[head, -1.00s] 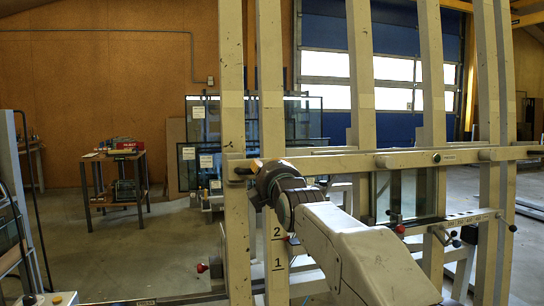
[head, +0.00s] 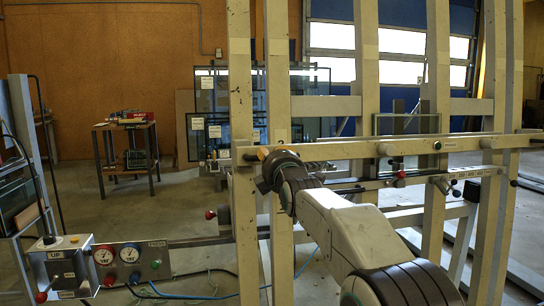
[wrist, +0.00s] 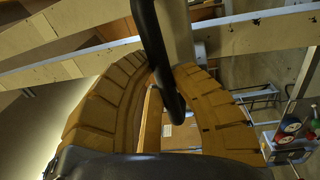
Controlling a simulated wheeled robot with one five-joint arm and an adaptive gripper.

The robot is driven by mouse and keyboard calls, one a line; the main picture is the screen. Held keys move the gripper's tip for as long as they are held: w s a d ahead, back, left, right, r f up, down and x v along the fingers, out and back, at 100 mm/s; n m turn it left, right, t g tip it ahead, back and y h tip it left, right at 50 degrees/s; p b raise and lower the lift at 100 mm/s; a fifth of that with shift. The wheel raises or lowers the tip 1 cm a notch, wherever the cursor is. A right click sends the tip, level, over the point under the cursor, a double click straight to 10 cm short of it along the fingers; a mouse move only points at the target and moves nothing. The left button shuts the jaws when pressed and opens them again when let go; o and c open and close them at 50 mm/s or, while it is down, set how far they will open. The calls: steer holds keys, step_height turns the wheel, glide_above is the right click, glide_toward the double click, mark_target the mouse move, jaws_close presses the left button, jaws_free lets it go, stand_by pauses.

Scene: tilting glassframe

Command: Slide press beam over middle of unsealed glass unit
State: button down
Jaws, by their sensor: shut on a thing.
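The press beam (head: 345,150) is a long pale horizontal bar across the upright posts in the head view. The glass unit (head: 406,124) is a small clear pane standing on the lower rail behind the beam. Its top edge shows above the beam, and the beam crosses it roughly midway in this view. My gripper (head: 263,158) is at the beam's left end, beside a post. In the wrist view, its brown segmented fingers (wrist: 160,80) are closed around a black bar handle (wrist: 156,45). The beam hides part of the pane.
The lower rail (head: 350,187) carries red and black knobs. A control panel (head: 105,265) with gauges stands at the lower left. Hoses (head: 185,292) lie on the floor. Larger glass panes (head: 225,100) and a small table (head: 127,150) stand behind, with open floor around them.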

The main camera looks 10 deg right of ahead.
steer(key=shift+f, duration=0.2)
steer(key=c, duration=1)
jaws_free()
steer(key=shift+r, duration=0.15)
steer(key=shift+s+f, duration=0.15)
steer(key=shift+s, duration=1.85)
steer(key=shift+s+f, duration=0.15)
steer(key=shift+s, duration=1.8)
steer(key=shift+s+f, duration=0.15)
steer(key=shift+s, duration=1.85)
